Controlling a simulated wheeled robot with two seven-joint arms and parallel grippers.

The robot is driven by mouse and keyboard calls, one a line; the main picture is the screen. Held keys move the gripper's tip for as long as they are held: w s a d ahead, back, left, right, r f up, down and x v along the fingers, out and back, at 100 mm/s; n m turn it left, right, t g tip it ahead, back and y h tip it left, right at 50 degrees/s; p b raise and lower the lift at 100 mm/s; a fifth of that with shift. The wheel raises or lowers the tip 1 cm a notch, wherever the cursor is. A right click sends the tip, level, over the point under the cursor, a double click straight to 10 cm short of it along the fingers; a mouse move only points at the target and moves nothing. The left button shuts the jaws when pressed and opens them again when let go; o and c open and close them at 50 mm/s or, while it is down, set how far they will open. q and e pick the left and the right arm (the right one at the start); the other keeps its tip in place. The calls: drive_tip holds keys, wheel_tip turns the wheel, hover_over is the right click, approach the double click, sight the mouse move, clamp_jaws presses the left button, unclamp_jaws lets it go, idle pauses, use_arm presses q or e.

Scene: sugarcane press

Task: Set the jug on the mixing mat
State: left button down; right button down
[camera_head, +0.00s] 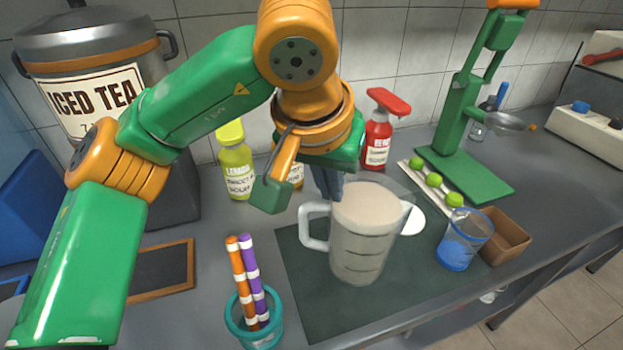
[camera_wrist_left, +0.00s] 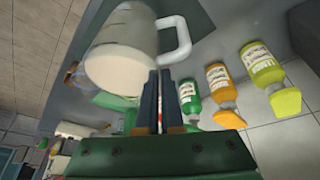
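The clear jug (camera_head: 362,245), filled with a pale beige liquid, is upright over the dark green mixing mat (camera_head: 305,297). Its base appears to meet the mat, but I cannot see whether a small gap is left. Its handle faces left. My left gripper (camera_head: 328,182) reaches down behind the jug's rim, near the top of the handle. In the left wrist view the fingers (camera_wrist_left: 159,98) are close together beside the jug (camera_wrist_left: 115,55) and its handle. Whether they pinch any part of it is hidden. My right gripper is not in view.
A teal cup (camera_head: 238,322) with orange and purple sticks stands left of the mat. A blue-rimmed glass (camera_head: 462,240) and a brown box (camera_head: 507,240) stand at its right. Bottles, a green press (camera_head: 462,165) and limes are behind. The mat's front is clear.

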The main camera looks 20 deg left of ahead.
sight(354, 195)
use_arm(q)
drive_tip(key=w+d+f, duration=0.1)
drive_tip(key=w+f, duration=0.2)
drive_tip(key=w+d+f, duration=0.1)
drive_tip(key=f, duration=0.1)
drive_tip(key=shift+w+d+f+p, duration=0.2)
drive_tip(key=shift+w+d+p, duration=0.1)
drive_tip(key=shift+w+p, duration=0.1)
drive_tip(key=shift+w+d+f, duration=0.2)
drive_tip(key=shift+w+f, duration=0.1)
drive_tip(key=shift+f, duration=1.75)
